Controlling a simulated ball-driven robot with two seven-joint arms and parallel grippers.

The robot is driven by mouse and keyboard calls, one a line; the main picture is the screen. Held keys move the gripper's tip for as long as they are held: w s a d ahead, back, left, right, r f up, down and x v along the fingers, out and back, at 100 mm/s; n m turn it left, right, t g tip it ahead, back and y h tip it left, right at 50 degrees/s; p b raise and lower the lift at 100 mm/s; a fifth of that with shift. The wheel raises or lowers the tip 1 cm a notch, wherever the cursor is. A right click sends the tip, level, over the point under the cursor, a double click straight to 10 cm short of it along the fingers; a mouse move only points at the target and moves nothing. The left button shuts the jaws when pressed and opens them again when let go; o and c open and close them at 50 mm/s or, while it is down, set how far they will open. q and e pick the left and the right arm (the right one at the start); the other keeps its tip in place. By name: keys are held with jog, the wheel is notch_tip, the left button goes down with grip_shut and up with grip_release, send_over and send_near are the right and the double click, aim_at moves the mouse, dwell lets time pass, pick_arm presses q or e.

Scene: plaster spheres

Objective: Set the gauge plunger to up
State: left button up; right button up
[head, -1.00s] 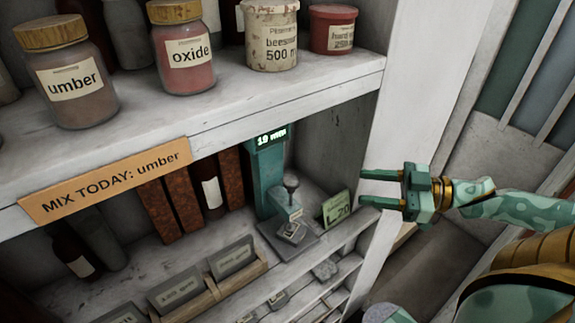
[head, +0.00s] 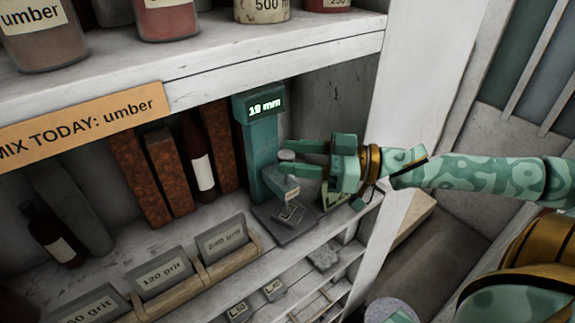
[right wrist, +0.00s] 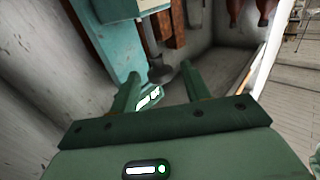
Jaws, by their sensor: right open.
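The gauge (head: 263,150) is a teal stand on a grey base, with a lit display reading what looks like 19 mm, in the lower shelf bay. Its plunger (head: 287,155) is a grey rod with a round knob, above a small block on the base. The plunger also shows in the right wrist view (right wrist: 158,72). My right gripper (head: 283,158) is open, its fingers pointing left at the knob's height, one on each side of it in the picture. Whether they touch it I cannot tell. My left gripper is not in view.
A green card (head: 334,196) stands right of the gauge, partly behind my gripper. A white upright panel (head: 425,80) edges the bay on the right. Brown books (head: 143,178) and a dark bottle (head: 200,165) stand left of the gauge. The upper shelf (head: 230,75) overhangs it.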

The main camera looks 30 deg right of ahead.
aim_at(285, 153)
jog(key=shift+b+x, duration=0.4)
jog(key=shift+x, duration=0.6)
grip_shut()
notch_tip(285, 153, up, 3)
jog(key=p, duration=0.3)
jog(key=shift+p, duration=0.35)
jog(key=shift+w, duration=0.1)
grip_release()
jog(key=shift+f, duration=0.1)
